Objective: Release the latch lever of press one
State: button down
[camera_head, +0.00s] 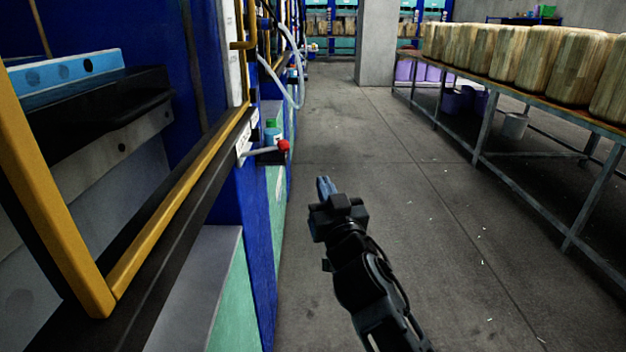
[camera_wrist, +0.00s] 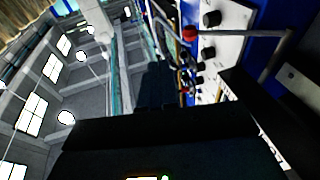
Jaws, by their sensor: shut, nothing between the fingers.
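A lever with a red knob (camera_head: 284,146) and a pale rod sticks out to the right from the blue side of the press (camera_head: 244,210), beside the yellow-framed opening. In the wrist view the red knob (camera_wrist: 190,33) is near the top, with its grey rod running right and bending down. My gripper (camera_head: 324,186) is over the aisle, to the right of the knob and lower in the picture, apart from it. Its fingers are together with nothing between them. In the wrist view the fingers (camera_wrist: 155,85) are dark and hard to make out.
A yellow frame (camera_head: 180,210) edges the press opening on the left. A grey hose (camera_head: 285,80) hangs beyond the lever. A long metal table (camera_head: 480,82) with wooden-looking blocks stands on the right.

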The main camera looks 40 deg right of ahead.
jog(key=shift+s+f, duration=0.2)
jog(key=shift+s, duration=0.85)
jog(key=s+a+f+n+g+y+p, duration=0.1)
jog(key=s+a+f+n+y, duration=0.25)
jog(key=s, duration=0.65)
jog(key=s+a+f+n+y+p, duration=0.1)
jog(key=s+a+f+y, duration=0.1)
jog(key=s+a+f, duration=0.6)
jog(key=s+a+r+g+y+p, duration=0.1)
jog(key=s+r, duration=0.3)
jog(key=s, duration=0.8)
jog(key=s+a+r+g+y+p, duration=0.1)
jog(key=s+r, duration=0.3)
jog(key=s, duration=0.8)
jog(key=shift+a+r+g+p, duration=0.3)
jog(key=shift+a+g+p, duration=0.1)
jog(key=shift+p, duration=0.15)
